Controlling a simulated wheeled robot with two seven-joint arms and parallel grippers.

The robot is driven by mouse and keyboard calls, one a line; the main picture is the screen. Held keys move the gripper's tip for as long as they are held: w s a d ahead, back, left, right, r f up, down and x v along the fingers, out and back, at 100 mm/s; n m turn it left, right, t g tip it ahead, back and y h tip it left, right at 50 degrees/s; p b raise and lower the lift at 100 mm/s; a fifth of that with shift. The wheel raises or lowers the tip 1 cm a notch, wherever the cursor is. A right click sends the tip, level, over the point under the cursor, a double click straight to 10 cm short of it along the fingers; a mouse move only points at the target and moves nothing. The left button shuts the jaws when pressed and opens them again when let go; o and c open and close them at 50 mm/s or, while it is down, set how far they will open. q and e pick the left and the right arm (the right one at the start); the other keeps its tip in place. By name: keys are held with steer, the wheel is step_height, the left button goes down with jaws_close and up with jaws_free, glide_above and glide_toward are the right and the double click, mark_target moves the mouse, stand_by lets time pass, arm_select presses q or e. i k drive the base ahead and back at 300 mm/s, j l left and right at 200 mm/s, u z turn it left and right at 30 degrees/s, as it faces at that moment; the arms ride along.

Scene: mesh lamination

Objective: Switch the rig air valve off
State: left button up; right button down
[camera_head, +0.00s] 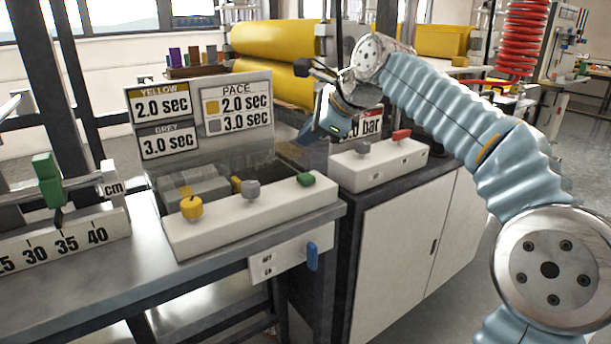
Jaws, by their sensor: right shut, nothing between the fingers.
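A blue lever handle (312,256) stands upright at the right end of a small white plate (275,264) on the front edge of the bench. The plate carries small dark lettering that is too small to read with certainty. I take this lever to be the rig air valve. My right gripper (308,133) is shut and empty. It hangs at the end of my bent right arm, above and behind the lever and clear of it, partly covering a pressure display (371,124) that ends in "bar". My left gripper is not in view.
A white control box (240,217) with a yellow knob (191,207), a grey knob (252,189) and a green button (306,179) sits above the plate. Another box (378,165) has a red switch (401,135). A cm ruler (70,243) lies left. Floor shows right of the white cabinet (400,250).

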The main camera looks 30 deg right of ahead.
mark_target(311, 249)
steer(key=k+l, duration=0.2)
steer(key=k, duration=0.3)
steer(key=k+l, duration=0.2)
steer(key=k, duration=0.25)
